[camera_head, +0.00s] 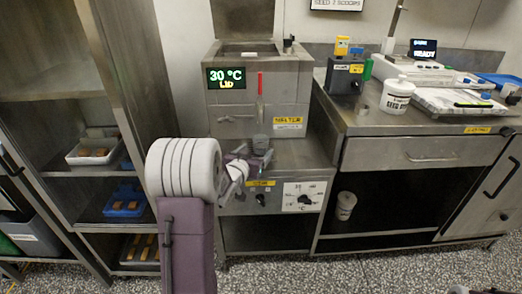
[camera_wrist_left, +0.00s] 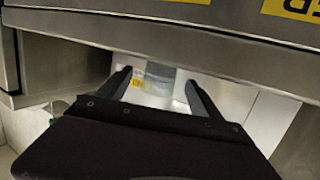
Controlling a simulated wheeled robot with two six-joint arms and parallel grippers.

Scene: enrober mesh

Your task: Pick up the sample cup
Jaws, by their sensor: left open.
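My left gripper (camera_head: 262,160) is in front of the melter, just above its lower ledge; its fingers are open. A small grey cup-like thing (camera_head: 260,142) shows right at the fingers in the head view, most likely the sample cup. In the left wrist view, my left gripper (camera_wrist_left: 158,80) has its two fingertips spread apart. A pale, partly see-through shape (camera_wrist_left: 156,76) shows between them, perhaps the same cup; I cannot tell whether the fingers touch it. My right gripper is not in view.
The melter (camera_head: 285,88) stands behind the gripper, its display reading 30 °C. A control panel with a dial (camera_head: 304,200) is below the ledge. A steel counter (camera_head: 365,122) at right holds a white tub (camera_head: 398,95). A shelf rack (camera_head: 95,170) with trays stands at left.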

